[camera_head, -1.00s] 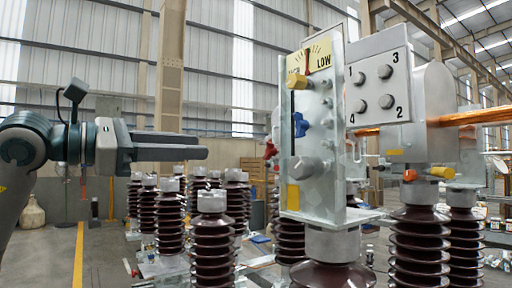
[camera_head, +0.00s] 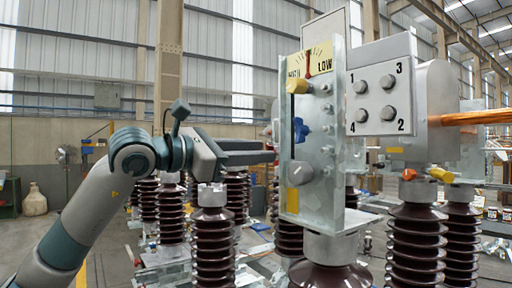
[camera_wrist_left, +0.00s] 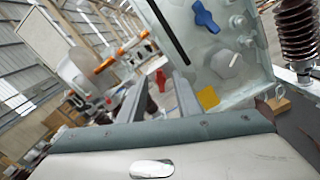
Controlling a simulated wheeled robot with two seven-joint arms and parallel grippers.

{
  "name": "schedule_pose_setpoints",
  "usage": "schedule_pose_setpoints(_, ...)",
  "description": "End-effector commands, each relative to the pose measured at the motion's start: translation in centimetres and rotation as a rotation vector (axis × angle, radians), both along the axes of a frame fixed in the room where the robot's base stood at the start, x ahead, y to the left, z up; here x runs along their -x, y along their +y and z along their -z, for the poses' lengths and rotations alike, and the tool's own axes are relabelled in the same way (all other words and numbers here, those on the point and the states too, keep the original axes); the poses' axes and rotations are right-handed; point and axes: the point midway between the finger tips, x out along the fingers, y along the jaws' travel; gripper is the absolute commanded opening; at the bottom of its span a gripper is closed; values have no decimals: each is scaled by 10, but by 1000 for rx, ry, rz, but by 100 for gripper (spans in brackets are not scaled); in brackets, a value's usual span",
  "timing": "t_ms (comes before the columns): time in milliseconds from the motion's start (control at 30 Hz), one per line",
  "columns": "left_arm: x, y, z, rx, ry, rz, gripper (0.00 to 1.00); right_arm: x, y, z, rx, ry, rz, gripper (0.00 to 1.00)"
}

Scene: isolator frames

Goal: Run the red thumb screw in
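The red thumb screw (camera_wrist_left: 160,80) shows in the left wrist view, between and a little beyond the fingertips of my left gripper (camera_wrist_left: 160,92). The two fingers are apart with a gap around the screw's line; I see no contact. How far the screw stands out is hard to tell. My right gripper is not in view.
The plate carries a yellow knob (camera_head: 298,84), a blue knob (camera_head: 301,130) and a grey knob (camera_head: 299,173), with a HIGH–LOW dial (camera_head: 318,62) above. A grey box with numbered bolts (camera_head: 380,88) stands to the right. Ribbed brown insulators (camera_head: 212,240) stand below my arm.

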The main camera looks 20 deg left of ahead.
Motion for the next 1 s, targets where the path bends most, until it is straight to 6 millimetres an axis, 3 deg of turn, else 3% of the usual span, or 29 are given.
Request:
schedule_pose_setpoints(333, -3, -2, 1, 0, 0, 0, 31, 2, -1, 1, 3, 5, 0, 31)
schedule_pose_setpoints(367, -2, -2, 1, 0, 0, 0, 28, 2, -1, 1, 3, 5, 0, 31)
schedule_pose_setpoints(500, -2, -2, 1, 0, 0, 0, 0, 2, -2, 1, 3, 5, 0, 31)
schedule_pose_setpoints(833, -2, -2, 1, -13, -10, 0, 0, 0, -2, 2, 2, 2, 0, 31)
schedule_pose_setpoints(1000, -2, -3, 2, -52, -40, 1, 0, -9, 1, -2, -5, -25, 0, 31)
